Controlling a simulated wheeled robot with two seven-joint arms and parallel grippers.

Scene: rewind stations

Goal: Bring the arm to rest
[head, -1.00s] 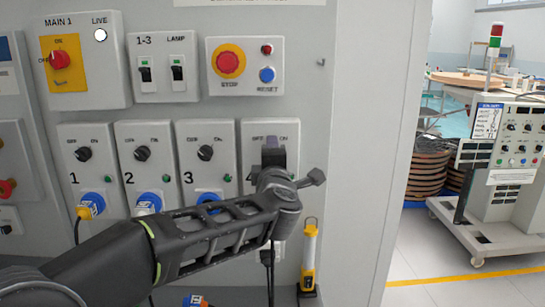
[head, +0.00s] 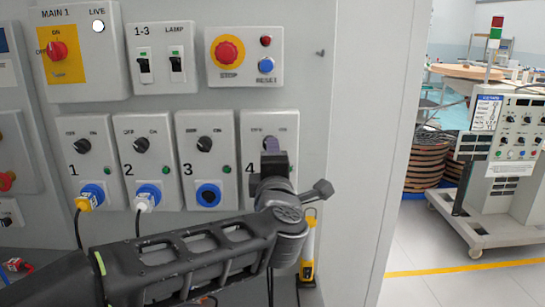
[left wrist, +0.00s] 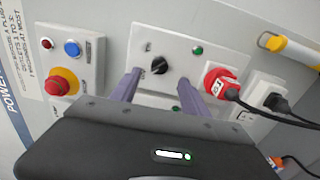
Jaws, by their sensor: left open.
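My left arm reaches from the lower left in the head view. Its gripper (head: 272,146) is in front of panel 4 (head: 250,128) and hides much of it. In the left wrist view the two purple fingers of my left gripper (left wrist: 160,90) stand apart with nothing between them. The black knob (left wrist: 159,65) of a panel shows just beyond the fingertips, in the gap between them. I cannot tell whether the fingers touch the panel. A red plug (left wrist: 218,82) sits at the right of that panel in the wrist view. My right gripper is not in view.
Panels 1 (head: 89,160), 2 (head: 145,165) and 3 (head: 207,160) stand left of panel 4. The stop button box (head: 244,57) is above. A yellow lamp (head: 308,268) hangs below right. Open floor (head: 440,255) lies right, before a wheeled cabinet (head: 510,150).

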